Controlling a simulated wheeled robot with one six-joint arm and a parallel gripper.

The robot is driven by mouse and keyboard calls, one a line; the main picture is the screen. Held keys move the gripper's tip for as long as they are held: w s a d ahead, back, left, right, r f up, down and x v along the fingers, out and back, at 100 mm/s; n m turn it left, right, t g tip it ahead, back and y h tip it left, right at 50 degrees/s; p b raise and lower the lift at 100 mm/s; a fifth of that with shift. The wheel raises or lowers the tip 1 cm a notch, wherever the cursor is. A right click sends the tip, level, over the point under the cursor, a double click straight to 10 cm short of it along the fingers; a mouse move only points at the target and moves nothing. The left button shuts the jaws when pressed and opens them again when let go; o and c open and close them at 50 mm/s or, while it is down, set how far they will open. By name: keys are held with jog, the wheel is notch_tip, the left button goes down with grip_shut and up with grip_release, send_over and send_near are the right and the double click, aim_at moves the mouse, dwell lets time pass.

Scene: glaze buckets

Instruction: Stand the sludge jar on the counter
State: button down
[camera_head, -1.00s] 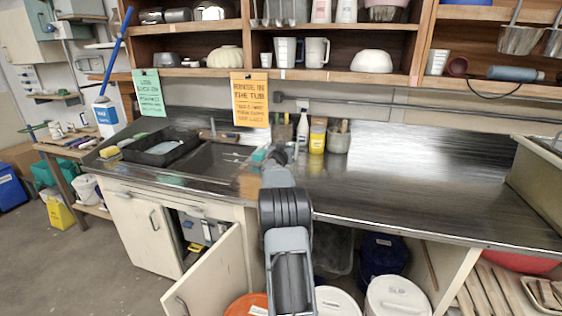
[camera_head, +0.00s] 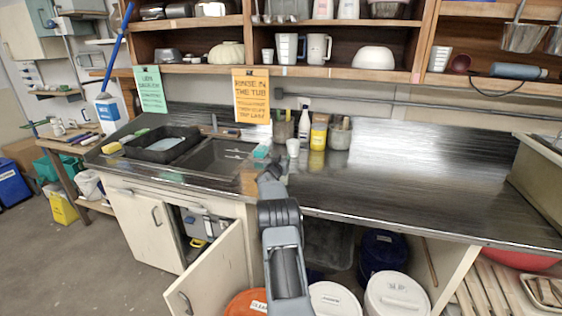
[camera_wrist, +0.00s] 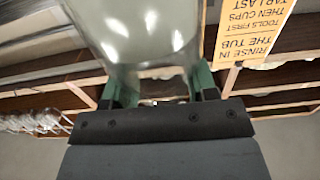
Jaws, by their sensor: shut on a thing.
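The sludge jar (camera_wrist: 140,35) is a pale, translucent vessel in the upper middle of the wrist view. My gripper (camera_wrist: 156,88) is shut on it, one green finger on each side. The jar's far end is cut off by the picture's top edge. In the head view my arm reaches over the counter's front edge, and its links hide the gripper; I cannot make out the held jar for sure there. The counter (camera_head: 420,190) is dark, shiny metal. I cannot tell whether the jar touches it.
A white cup (camera_head: 293,147), a yellow bottle (camera_head: 318,134) and a grey pot (camera_head: 339,135) stand at the counter's back. A sink (camera_head: 213,157) and black tray (camera_head: 165,145) lie left. The counter's right half is clear. A cabinet door (camera_head: 215,275) hangs open below.

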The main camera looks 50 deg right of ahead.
dwell(0.3)
jog(key=shift+f, duration=0.15)
jog(key=shift+c, duration=2.1)
grip_release()
